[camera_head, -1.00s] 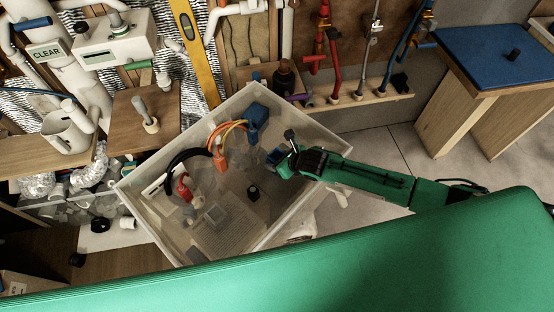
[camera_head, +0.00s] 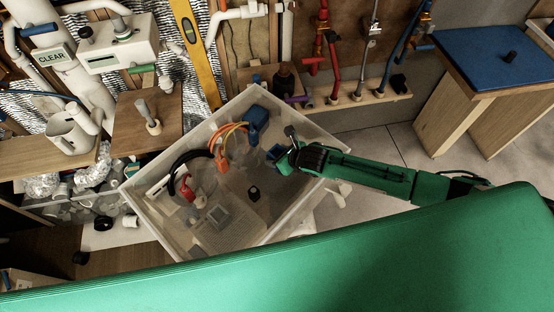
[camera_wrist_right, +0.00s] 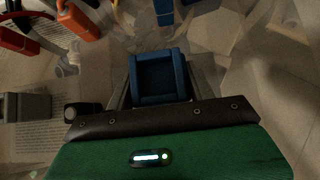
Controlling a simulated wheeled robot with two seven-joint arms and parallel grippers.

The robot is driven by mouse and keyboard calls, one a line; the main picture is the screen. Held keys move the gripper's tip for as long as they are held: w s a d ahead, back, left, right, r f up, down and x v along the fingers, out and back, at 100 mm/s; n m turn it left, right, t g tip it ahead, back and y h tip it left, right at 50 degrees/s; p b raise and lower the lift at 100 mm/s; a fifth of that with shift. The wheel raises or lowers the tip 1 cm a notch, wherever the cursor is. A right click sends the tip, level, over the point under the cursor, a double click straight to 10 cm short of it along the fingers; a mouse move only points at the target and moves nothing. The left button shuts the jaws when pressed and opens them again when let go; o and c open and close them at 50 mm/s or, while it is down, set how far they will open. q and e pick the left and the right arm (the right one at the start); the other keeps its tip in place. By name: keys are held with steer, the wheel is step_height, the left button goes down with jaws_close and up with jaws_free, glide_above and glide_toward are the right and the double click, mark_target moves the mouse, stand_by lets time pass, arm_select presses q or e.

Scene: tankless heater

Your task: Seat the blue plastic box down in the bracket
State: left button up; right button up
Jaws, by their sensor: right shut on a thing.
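The blue plastic box (camera_wrist_right: 158,78) is a small open-topped box between the two grey fingers of my right gripper (camera_wrist_right: 158,92) in the right wrist view. In the head view my right gripper (camera_head: 281,153) reaches in from the right over the translucent bin (camera_head: 289,212), with the blue box (camera_head: 274,152) at its tip. The gripper is shut on the box. Another blue part (camera_head: 256,116) sits in the bin's far corner, joined to orange cables. I cannot make out which part is the bracket. My left gripper is not in view.
Inside the bin are orange and black cables, a red part (camera_head: 187,187), a grey square part (camera_head: 218,213) and a small black part (camera_head: 254,193). A blue-topped wooden stand (camera_head: 490,55) is at right.

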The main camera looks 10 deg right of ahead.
mark_target(274, 150)
steer(key=shift+r+p, duration=1.35)
steer(key=shift+r, duration=0.35)
